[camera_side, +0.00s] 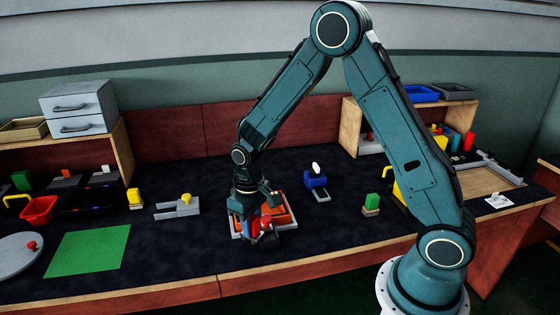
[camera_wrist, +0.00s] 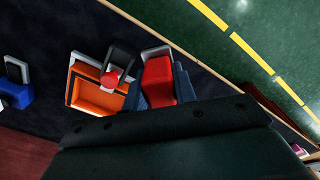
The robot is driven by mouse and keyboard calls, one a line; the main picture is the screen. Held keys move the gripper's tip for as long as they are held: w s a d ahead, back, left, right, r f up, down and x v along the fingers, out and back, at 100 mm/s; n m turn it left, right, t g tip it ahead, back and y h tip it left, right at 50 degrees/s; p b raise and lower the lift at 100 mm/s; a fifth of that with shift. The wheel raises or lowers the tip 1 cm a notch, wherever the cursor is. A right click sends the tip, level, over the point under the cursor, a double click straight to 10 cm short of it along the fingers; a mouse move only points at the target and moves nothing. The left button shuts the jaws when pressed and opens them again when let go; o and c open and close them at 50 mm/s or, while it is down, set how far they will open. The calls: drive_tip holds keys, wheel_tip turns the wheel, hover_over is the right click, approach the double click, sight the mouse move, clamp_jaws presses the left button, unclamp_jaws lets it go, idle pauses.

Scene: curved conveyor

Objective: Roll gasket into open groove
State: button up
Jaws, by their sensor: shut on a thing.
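An orange fixture (camera_side: 284,214) with a pale rim sits mid-table in the side view, and it also shows in the wrist view (camera_wrist: 95,98). My gripper (camera_side: 262,232) points down over its front left part. In the wrist view my gripper (camera_wrist: 162,90) is shut on a red block (camera_wrist: 158,76) with a grey end, beside the fixture's right edge. A red knob (camera_wrist: 110,79) and a dark grey piece (camera_wrist: 120,62) are at the fixture's right side. I cannot pick out the gasket or the groove. Whether the red block touches the fixture is unclear.
A blue box with a white top (camera_side: 316,180) stands behind right of the fixture. A grey piece with a yellow knob (camera_side: 184,205) lies to the left. A green mat (camera_side: 88,251) lies front left. Dark tabletop between them is free.

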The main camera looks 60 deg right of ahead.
drive_tip(key=shift+r, duration=0.75)
drive_tip(key=r, duration=0.3)
drive_tip(key=shift+w+d+r, duration=0.15)
drive_tip(key=shift+d+r, duration=0.05)
drive_tip(key=shift+d, duration=0.15)
drive_tip(key=w+d+m, duration=0.3)
drive_tip(key=d+m, duration=0.2)
drive_tip(key=d, duration=1.4)
drive_tip(key=s+d+m, duration=0.2)
drive_tip(key=s+d, duration=0.1)
drive_tip(key=d, duration=0.7)
drive_tip(key=s+d+m, duration=0.2)
drive_tip(key=s+d, duration=0.1)
drive_tip(key=d, duration=0.7)
wheel_tip(320, 180, down, 6)
drive_tip(key=shift+a+f, duration=0.15)
drive_tip(key=shift+a, duration=0.15)
drive_tip(key=shift+f, duration=0.15)
drive_tip(key=shift+f, duration=2.8)
